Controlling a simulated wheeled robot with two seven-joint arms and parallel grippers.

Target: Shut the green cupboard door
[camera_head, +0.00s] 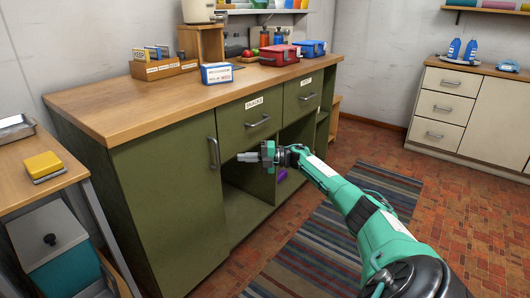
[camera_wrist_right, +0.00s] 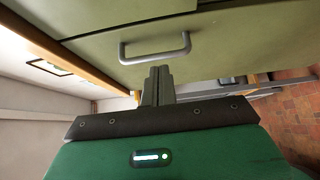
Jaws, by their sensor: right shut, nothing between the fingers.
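The green cupboard door (camera_head: 172,200) is at the left end of the long green cabinet in the head view. It looks flush, or nearly so, with the cabinet front; a small gap cannot be ruled out. Its upright metal handle (camera_head: 213,152) is near its right edge. The handle also shows in the right wrist view (camera_wrist_right: 155,55), above the fingertips. My right gripper (camera_head: 243,157) is shut and empty, pointing left just right of the handle, apparently apart from it. In the right wrist view its fingers (camera_wrist_right: 157,84) are together. My left gripper is out of view.
An open compartment (camera_head: 243,207) lies right of the door, under a labelled drawer (camera_head: 250,115). A side table (camera_head: 20,195) with a yellow block stands at the left. A striped rug (camera_head: 315,245) covers floor before the cabinet. Boxes stand on the worktop.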

